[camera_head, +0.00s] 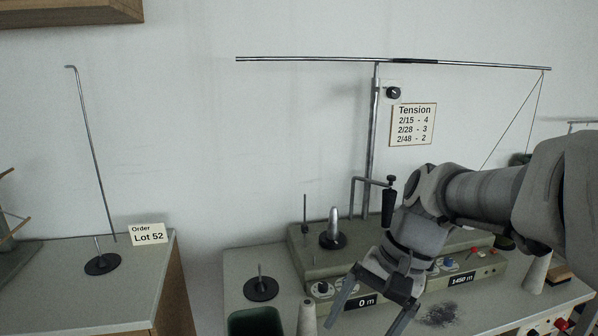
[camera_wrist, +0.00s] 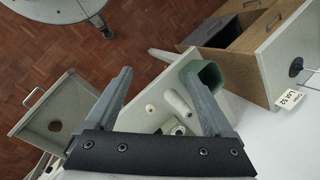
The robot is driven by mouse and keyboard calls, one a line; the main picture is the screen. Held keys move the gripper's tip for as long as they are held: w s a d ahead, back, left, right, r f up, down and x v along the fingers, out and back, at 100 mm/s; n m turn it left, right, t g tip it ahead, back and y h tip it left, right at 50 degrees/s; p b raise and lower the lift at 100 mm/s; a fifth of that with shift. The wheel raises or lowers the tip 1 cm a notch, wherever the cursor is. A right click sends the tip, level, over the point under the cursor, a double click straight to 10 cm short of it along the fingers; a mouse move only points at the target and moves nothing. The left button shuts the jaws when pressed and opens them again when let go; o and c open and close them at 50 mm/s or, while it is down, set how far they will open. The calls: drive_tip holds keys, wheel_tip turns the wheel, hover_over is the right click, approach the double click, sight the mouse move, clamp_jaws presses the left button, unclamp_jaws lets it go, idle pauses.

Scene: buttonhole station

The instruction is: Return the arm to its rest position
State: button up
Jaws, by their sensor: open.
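My gripper (camera_head: 370,312) hangs from my arm at the right of the head view, in front of the green-grey winding machine (camera_head: 318,262). Its two fingers are spread wide with nothing between them. In the wrist view my gripper (camera_wrist: 165,95) is also open and empty, with the table top and a white cone seen beyond the fingers. The fingers look clear of the machine and table, though the exact gap cannot be told. My arm is bent, reaching in from the right edge over the machine.
A green bin (camera_head: 255,321) and a cone (camera_head: 307,318) stand at the table's front. A crank handle (camera_head: 388,205) rises close to my wrist. A tall metal post (camera_head: 372,140) stands behind. A side cabinet (camera_head: 60,290) with a bent rod is at left.

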drive_tip(key=s+d+r+n+t+h+p, duration=0.1)
drive_tip(key=s+d+r+n+t+h, duration=0.2)
drive_tip(key=s+d+n+t+h, duration=0.1)
drive_tip(key=shift+s+d+r+n+t, duration=0.2)
drive_tip(key=shift+s+d+n+t, duration=0.65)
drive_tip(key=shift+s, duration=0.75)
drive_tip(key=shift+a+t, duration=0.15)
drive_tip(key=shift+t, duration=0.1)
